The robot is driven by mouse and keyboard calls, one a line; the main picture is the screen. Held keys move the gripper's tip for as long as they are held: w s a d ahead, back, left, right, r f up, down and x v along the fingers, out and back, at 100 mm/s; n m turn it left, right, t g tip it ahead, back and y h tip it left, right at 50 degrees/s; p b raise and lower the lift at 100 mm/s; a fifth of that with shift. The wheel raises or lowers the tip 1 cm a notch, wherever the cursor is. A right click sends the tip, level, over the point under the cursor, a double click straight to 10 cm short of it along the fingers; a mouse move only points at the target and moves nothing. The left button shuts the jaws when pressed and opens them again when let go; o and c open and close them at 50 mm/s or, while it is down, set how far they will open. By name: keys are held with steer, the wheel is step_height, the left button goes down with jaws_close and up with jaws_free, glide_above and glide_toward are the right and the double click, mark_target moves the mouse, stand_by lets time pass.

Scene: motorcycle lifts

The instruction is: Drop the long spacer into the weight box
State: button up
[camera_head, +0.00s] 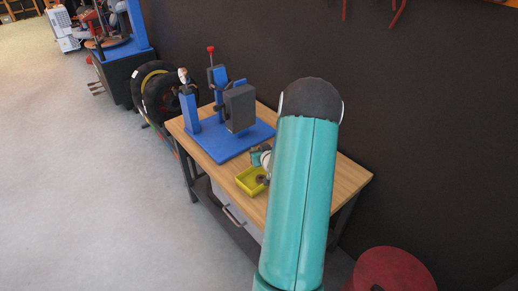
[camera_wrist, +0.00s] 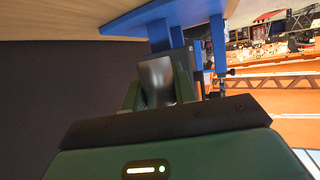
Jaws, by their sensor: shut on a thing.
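In the wrist view, my gripper (camera_wrist: 160,92) is shut on a smooth grey metallic piece, the long spacer (camera_wrist: 156,74). Its lower part is hidden between the dark green fingers. In the head view, my teal arm reaches over the bench and hides much of its right side; the spacer cannot be made out there. A small open yellow box, which looks like the weight box (camera_head: 243,184), sits on the bench near its front edge, just left of my arm. A small dark round thing shows at its right side. The yellow box is not visible in the wrist view.
A wooden workbench (camera_head: 345,181) stands against a dark wall. A blue stand (camera_head: 215,143) with uprights and a grey block (camera_head: 240,107) takes up its left part, behind the yellow box. A tyre (camera_head: 165,90) stands left of the bench. The grey floor (camera_head: 80,190) at left is clear.

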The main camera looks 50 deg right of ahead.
steer(key=shift+f, duration=2.45)
steer(key=o, duration=1)
steer(key=shift+o, duration=0.2)
steer(key=v, duration=1.4)
steer(key=shift+w+a+f, duration=0.1)
steer(key=shift+w, duration=0.05)
